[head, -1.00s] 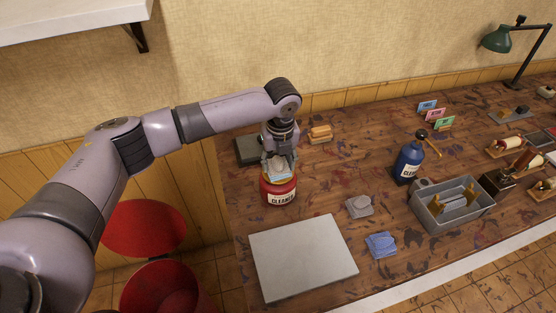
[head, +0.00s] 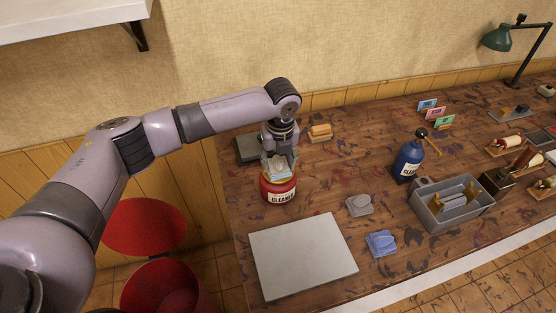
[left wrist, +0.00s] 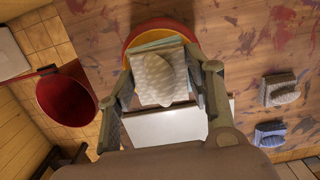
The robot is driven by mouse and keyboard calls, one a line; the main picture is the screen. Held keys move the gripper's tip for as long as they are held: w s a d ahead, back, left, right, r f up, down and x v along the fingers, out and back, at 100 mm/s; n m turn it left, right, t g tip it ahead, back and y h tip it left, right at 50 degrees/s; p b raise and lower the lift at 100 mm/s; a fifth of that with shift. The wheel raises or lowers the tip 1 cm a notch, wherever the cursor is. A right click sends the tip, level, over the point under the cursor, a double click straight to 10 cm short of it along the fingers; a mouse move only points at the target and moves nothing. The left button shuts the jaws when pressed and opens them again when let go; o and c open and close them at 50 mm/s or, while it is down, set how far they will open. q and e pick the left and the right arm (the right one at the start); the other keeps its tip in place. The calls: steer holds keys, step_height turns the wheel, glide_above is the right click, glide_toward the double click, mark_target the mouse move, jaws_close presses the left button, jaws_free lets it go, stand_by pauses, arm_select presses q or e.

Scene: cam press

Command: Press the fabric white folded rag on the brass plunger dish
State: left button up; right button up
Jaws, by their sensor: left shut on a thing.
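The white folded rag (left wrist: 155,85) is between the two fingers of my left gripper (head: 279,168), which is shut on it. In the left wrist view the rag has a pale lumpy ridge on top and light folded layers around it. The rag (head: 278,174) is right over the top of a red can labelled CLEANER (head: 280,192). The yellow brass-coloured plunger dish (left wrist: 133,38) shows as a rim around the far side of the rag, inside the red edge. The rag hides most of the dish, so I cannot tell whether they touch. My right gripper is not in view.
A pale flat slab (head: 303,257) lies in front of the can. A grey rag (head: 360,205) and a blue rag (head: 381,243) lie right of it. A blue bottle (head: 408,160) and grey tray (head: 452,205) stand further right. An orange rag (head: 319,132) lies behind.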

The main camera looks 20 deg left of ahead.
mark_target(278, 160)
arm_select(q)
steer(key=shift+s+f+p, duration=0.1)
steer(key=shift+f+p, duration=0.05)
steer(key=shift+p, duration=0.25)
stand_by(1.4)
step_height(278, 160, up, 7)
steer(key=p, duration=0.7)
steer(key=shift+p, duration=0.35)
stand_by(0.5)
